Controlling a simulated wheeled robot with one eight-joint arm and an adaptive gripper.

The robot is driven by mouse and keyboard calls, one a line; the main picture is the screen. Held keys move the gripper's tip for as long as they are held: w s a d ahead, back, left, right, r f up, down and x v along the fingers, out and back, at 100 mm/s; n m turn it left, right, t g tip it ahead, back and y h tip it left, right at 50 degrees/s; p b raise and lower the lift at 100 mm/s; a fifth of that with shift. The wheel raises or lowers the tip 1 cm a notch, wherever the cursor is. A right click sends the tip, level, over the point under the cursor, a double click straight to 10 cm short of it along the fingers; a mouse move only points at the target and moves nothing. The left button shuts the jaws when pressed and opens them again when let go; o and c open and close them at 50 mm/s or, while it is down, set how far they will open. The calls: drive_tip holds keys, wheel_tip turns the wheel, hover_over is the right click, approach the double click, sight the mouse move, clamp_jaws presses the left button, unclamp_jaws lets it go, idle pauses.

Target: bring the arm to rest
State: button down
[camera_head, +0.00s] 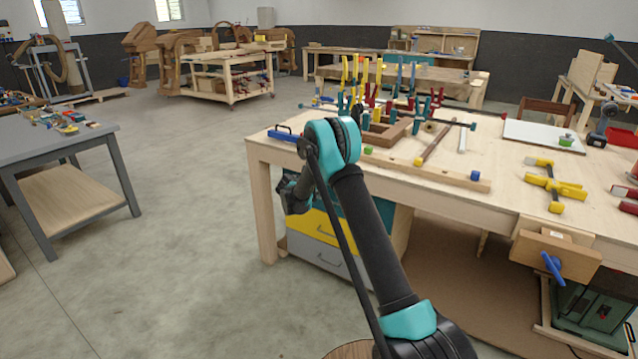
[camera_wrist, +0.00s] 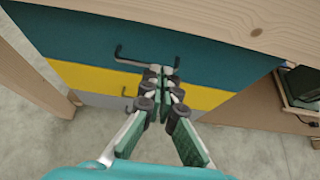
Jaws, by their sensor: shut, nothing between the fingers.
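My gripper (camera_wrist: 163,74) is shut and empty in the wrist view. Its green fingers meet in front of a drawer cabinet under the workbench. The cabinet has a teal drawer (camera_wrist: 215,58), a yellow drawer (camera_wrist: 95,78) and a grey drawer (camera_wrist: 100,100). The fingertips overlap the dark handle (camera_wrist: 133,59) of the teal drawer in the picture; I cannot tell whether they touch it. In the head view my arm (camera_head: 365,220) rises from the bottom, bends at bench height and folds down at the bench's left end. The fingertips are hidden there.
The wooden workbench (camera_head: 475,200) carries several clamps, a wooden bar (camera_head: 430,170) and a white board (camera_head: 540,136). A bench leg (camera_head: 262,205) stands close left of my arm. A vise (camera_head: 552,255) juts from the bench front. Open floor (camera_head: 190,180) lies left, before a grey table (camera_head: 60,140).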

drive_tip(key=s+d+r+m+g+y, duration=0.1)
drive_tip(key=s+d+r+m, duration=0.35)
drive_tip(key=s, duration=0.35)
drive_tip(key=s+d+r+m+g+y, duration=0.1)
drive_tip(key=s+d+r+m+g, duration=0.15)
drive_tip(key=s+m, duration=0.4)
drive_tip(key=s+d+r+m+y, duration=0.1)
drive_tip(key=s+d+r+m, duration=0.3)
drive_tip(key=s, duration=0.6)
drive_tip(key=s+f+m+g+y, duration=0.1)
drive_tip(key=s+m, duration=0.5)
drive_tip(key=s, duration=1)
drive_tip(key=s+f+m+g+y, duration=0.1)
drive_tip(key=s+f+m+y, duration=0.2)
drive_tip(key=s, duration=1.4)
drive_tip(key=m, duration=0.4)
drive_tip(key=shift+s+d+f+m, duration=0.3)
drive_tip(key=shift+d, duration=0.05)
